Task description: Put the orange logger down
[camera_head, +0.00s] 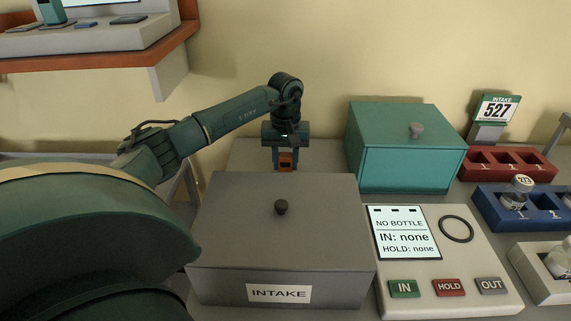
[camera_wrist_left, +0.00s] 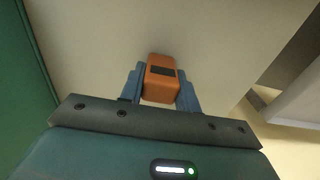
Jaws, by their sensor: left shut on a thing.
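The orange logger (camera_head: 286,161) is a small block with a dark panel on one face. In the head view it is behind the grey INTAKE box (camera_head: 240,225), and the box's back edge may hide its lower end. My left gripper (camera_head: 287,158) points down and is shut on the logger. In the left wrist view the logger (camera_wrist_left: 161,78) sits between the two blue fingers of the gripper (camera_wrist_left: 161,92), with a pale surface beyond it. I cannot tell whether the logger touches that surface. My right gripper is not in view.
A teal box (camera_head: 400,150) with a grey knob stands to the right. A control panel (camera_head: 470,262) with IN, HOLD and OUT buttons is at the front right. Red (camera_head: 505,178) and blue (camera_head: 482,207) racks stand farther right. Grey counter (camera_head: 245,155) shows behind the INTAKE box.

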